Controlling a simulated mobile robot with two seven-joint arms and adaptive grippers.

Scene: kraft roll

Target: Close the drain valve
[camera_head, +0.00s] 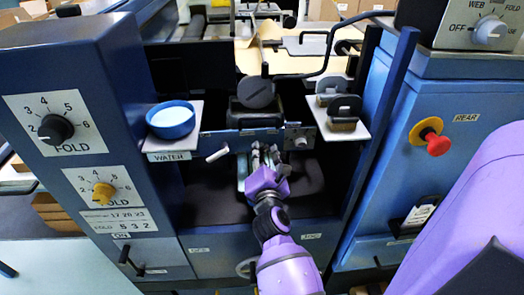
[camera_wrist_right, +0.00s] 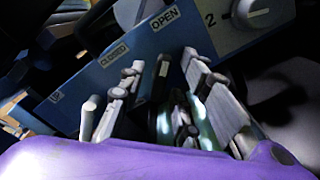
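The blue panel (camera_head: 240,137) under the roller carries the valve marks. In the right wrist view the CLOSED label (camera_wrist_right: 115,55) and the OPEN label (camera_wrist_right: 165,19) sit on it. A dark upright piece (camera_wrist_right: 163,72), possibly the drain valve's lever, stands below the OPEN label. My right gripper (camera_head: 264,152) is in front of the panel. In the right wrist view its fingers (camera_wrist_right: 163,80) are apart, with the dark piece between them; contact cannot be told. The valve body is hidden behind the gripper in the head view. My left gripper is not in view.
A white peg (camera_head: 217,154) sticks out left of the gripper. A grey knob (camera_head: 300,142) is close on the right. A blue water dish (camera_head: 171,119) stands on the left shelf; dark-topped blocks (camera_head: 344,112) stand on the right one. A red button (camera_head: 437,144) is on the right cabinet.

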